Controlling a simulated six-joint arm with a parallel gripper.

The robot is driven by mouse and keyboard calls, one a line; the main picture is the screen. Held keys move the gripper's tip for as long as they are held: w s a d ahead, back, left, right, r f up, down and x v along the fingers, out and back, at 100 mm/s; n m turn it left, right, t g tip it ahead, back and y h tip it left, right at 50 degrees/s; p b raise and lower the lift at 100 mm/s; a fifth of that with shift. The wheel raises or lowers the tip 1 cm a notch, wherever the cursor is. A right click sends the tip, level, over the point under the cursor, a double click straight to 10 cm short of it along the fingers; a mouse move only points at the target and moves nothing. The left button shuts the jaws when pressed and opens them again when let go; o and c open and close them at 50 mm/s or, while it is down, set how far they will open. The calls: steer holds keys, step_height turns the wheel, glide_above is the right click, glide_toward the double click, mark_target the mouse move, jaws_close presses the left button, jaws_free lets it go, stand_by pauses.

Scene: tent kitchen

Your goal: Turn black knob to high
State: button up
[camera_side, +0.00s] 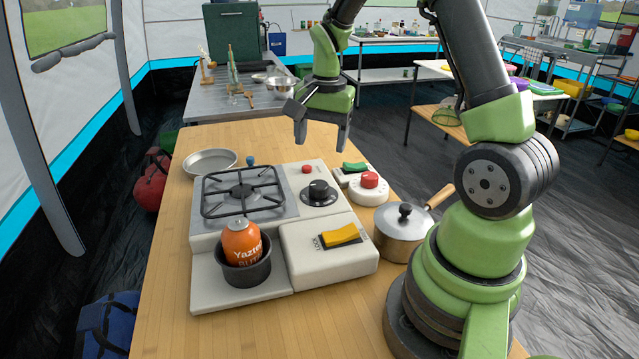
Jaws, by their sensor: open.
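Nothing hides the knob.
A red button (368,181) on a white base, a green switch (355,167) and a lidded pot (403,232) stand right of the stove. An orange canister (241,243) sits in the front left holder. A yellow switch (341,235) is in front. A metal pan (209,162) lies back left.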

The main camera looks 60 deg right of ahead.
mark_target(320, 184)
steer(key=shift+d+f, duration=0.3)
steer(key=shift+f, duration=0.5)
steer(key=f, duration=0.9)
steer(key=shift+w+a, duration=0.1)
steer(key=shift+w, duration=0.15)
steer(key=c, duration=0.9)
